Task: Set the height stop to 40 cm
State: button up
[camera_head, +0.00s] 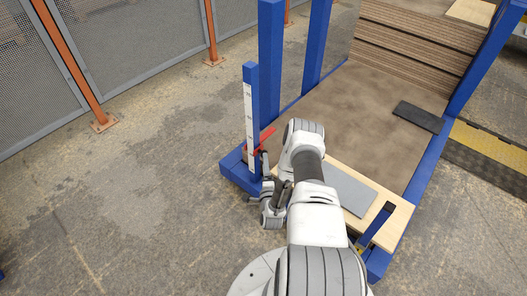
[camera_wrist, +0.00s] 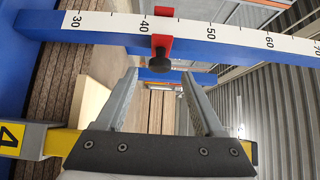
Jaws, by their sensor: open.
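The height stop is a red slider (camera_wrist: 162,42) with a black knob (camera_wrist: 160,62) on a blue post (camera_wrist: 240,50) with a white scale (camera_wrist: 235,36). In the wrist view the slider sits just past the 40 mark, between 40 and 50 and nearer 40. In the head view the upright scale (camera_head: 248,110) shows on the post, with the red slider (camera_head: 263,141) low beside it. My gripper (camera_wrist: 160,74) is open, with its fingertips on either side of the knob in the wrist view. Whether they touch it I cannot tell.
A blue frame (camera_head: 270,60) holds a stack of brown boards (camera_head: 415,50). A pale wooden strip (camera_head: 397,222) with a grey plate (camera_head: 349,188) lies by my arm. A dark block (camera_head: 418,117) rests on the brown surface. Open floor (camera_head: 120,200) lies to the left.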

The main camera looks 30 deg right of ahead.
jog(key=b+x, duration=0.2)
jog(key=x, duration=0.6)
jog(key=shift+w, duration=0.3)
jog(key=shift+d, duration=0.1)
grip_shut()
dwell(0.9)
